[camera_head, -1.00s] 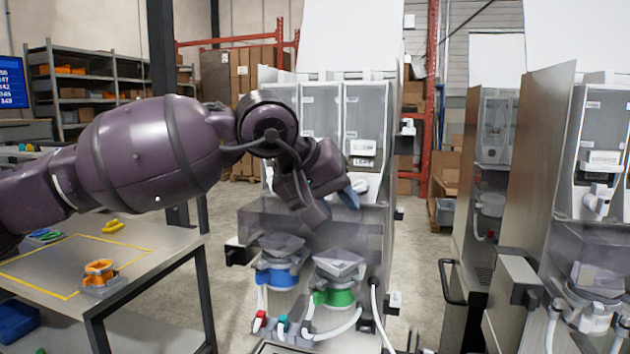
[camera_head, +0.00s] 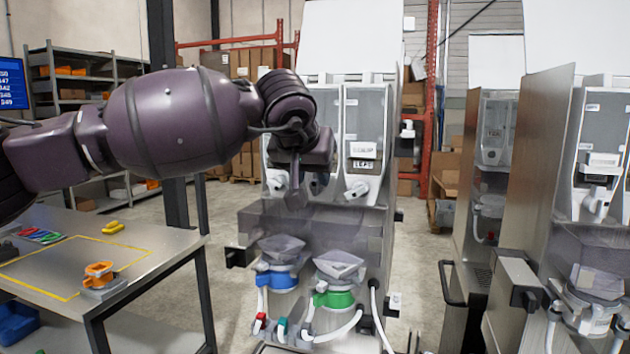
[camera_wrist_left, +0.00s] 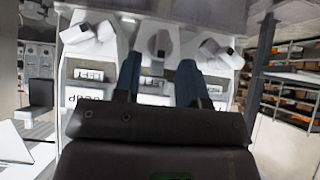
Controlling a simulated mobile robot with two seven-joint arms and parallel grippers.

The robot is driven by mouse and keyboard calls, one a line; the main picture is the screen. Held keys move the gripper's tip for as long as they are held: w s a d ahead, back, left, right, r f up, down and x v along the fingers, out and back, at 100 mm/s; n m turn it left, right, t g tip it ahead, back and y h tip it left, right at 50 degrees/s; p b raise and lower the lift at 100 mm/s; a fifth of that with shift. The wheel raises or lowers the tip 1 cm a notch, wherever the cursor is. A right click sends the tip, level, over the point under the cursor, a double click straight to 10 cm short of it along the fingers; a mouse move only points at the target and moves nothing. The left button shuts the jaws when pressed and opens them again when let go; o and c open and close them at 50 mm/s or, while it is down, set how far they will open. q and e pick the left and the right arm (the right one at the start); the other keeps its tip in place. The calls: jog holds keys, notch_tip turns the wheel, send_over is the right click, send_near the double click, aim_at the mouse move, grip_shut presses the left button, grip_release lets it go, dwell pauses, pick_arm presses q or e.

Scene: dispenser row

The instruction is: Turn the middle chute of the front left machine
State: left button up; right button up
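The front left machine (camera_head: 362,225) stands in the middle of the head view with a row of clear hoppers and white chutes. Its right chute (camera_head: 357,190) shows clearly; the middle one is largely hidden behind my left gripper (camera_head: 307,188). In the left wrist view, the middle chute (camera_wrist_left: 158,45) lies between and just beyond the fingertips of my left gripper (camera_wrist_left: 160,62). The fingers are spread and hold nothing; I cannot tell whether either touches the chute. The two outer chutes (camera_wrist_left: 85,32) (camera_wrist_left: 220,50) flank it. My right gripper is not in view.
Below the chutes sit a blue-collared cup (camera_head: 278,279) and a green-collared cup (camera_head: 335,299). A table (camera_head: 150,240) at left bears an orange part (camera_head: 99,271). More machines (camera_head: 590,200) stand at right. Open floor (camera_head: 420,260) lies between the machines.

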aim_at(314, 180)
pick_arm(q)
jog(key=shift+x, duration=1.5)
jog(key=c, duration=0.6)
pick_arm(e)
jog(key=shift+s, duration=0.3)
